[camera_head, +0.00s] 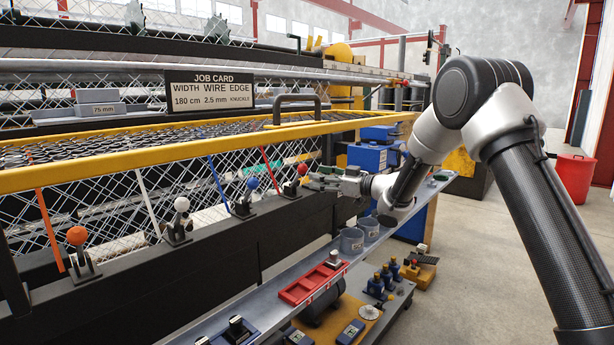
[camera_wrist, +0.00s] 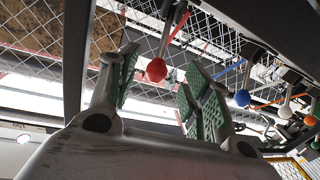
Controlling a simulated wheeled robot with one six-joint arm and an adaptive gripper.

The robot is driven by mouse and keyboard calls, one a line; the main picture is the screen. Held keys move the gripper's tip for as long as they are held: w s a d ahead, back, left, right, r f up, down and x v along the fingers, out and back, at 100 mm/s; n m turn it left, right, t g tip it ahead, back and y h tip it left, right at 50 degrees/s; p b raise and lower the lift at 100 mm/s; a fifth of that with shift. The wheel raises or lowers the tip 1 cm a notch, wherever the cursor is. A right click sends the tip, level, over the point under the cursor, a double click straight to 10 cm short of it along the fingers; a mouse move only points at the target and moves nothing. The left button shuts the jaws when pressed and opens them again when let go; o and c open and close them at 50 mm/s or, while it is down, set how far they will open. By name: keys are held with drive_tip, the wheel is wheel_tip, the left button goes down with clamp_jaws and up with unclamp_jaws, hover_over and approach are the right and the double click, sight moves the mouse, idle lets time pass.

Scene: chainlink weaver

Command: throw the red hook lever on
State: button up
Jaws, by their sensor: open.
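The red hook lever has a round red knob (camera_head: 302,169) and stands at the right end of a row of levers on the dark rail. In the wrist view its red knob (camera_wrist: 156,70) shows between my two fingers, on a thin metal stem. My gripper (camera_head: 311,183) is beside the red lever, coming from the right. In the wrist view my gripper (camera_wrist: 161,78) is open, with green pads on both sides of the knob. I see no clear contact. The lever's base is partly hidden in the head view.
Blue (camera_head: 253,183), white (camera_head: 181,204) and orange (camera_head: 77,236) levers stand along the rail to the left. A yellow bar (camera_head: 190,155) runs above and behind them. A grey shelf with a red tray (camera_head: 313,283) and cups (camera_head: 352,240) lies below.

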sight(301, 174)
drive_tip(key=x, duration=0.7)
drive_tip(key=shift+f, duration=0.1)
clamp_jaws()
